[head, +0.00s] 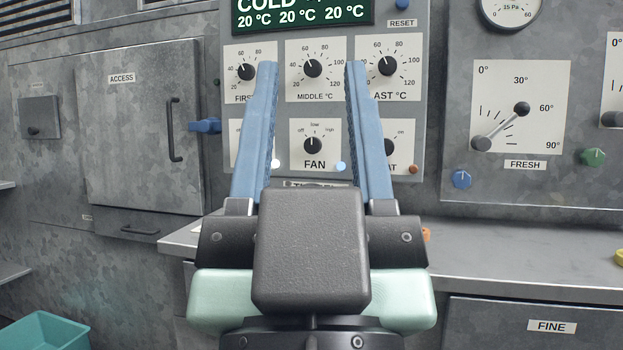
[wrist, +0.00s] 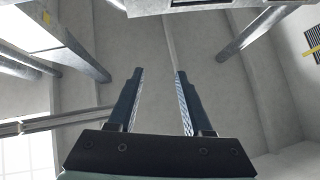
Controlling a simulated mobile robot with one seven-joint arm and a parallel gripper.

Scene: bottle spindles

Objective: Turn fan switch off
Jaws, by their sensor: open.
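The fan switch (head: 313,145) is a black round knob on a white plate marked FAN, with the marks off, low and high. It shows in the head view, low in the middle of a grey control panel (head: 433,60). The knob's pointer line is up, near low. My gripper (head: 312,68) is open and empty. In the head view its two blue fingers point up, one on each side of the fan plate. How far they are from the panel I cannot tell. In the wrist view my gripper (wrist: 158,72) shows open against grey walls, with no fan switch in sight.
Three temperature knobs, including the middle one (head: 312,68), sit above the fan plate. Other knobs beside it are partly hidden by my fingers. A metal ledge (head: 520,258) runs below the panel. A FRESH lever (head: 502,125) is at right, an ACCESS door (head: 140,130) at left.

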